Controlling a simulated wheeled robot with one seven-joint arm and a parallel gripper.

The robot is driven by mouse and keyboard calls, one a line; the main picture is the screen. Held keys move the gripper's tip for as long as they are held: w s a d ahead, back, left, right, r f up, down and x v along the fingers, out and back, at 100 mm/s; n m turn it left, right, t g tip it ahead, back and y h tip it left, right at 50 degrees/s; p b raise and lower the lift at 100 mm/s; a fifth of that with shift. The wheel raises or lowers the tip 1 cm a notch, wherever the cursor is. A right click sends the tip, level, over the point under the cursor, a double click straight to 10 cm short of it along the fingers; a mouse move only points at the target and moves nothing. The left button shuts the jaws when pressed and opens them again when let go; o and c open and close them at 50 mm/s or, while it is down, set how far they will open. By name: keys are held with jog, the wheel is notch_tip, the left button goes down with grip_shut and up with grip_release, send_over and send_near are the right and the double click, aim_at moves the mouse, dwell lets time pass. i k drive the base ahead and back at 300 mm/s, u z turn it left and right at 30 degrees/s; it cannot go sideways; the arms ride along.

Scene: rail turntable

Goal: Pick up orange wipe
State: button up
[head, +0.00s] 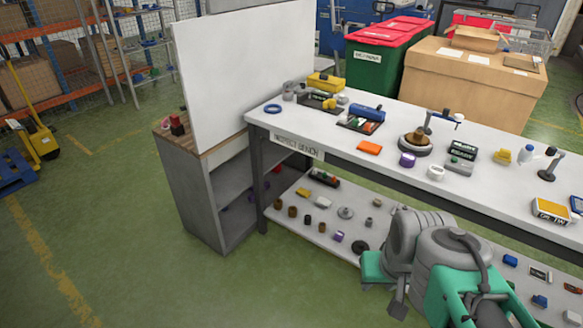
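The orange wipe (369,148) is a small flat orange piece lying on the white top of the inspect bench (330,168). It lies near the bench's front edge, in front of a dark tray and left of a purple-banded roll. Nothing covers it. My arm is folded at the lower right, in front of the bench and well apart from the wipe. A dark grey piece below the arm may be part of my gripper (398,304). Its fingers cannot be made out, and I see nothing held there.
A dark tray (346,125) with a blue item is behind the wipe. A purple roll (407,160) and a round turntable-like stand (415,150) are to its right. A lower shelf (290,220) holds several small parts. A white panel (245,70) stands at left. Green floor is open at front left.

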aim_at(373, 148)
jog(key=u, duration=0.2)
jog(key=k, duration=0.45)
jog(key=u, duration=1.25)
jog(key=i, duration=1.4)
jog(key=z, duration=0.4)
jog(key=i, duration=0.95)
jog(key=z, duration=1.2)
jog(key=i, duration=0.55)
jog(key=z, duration=0.35)
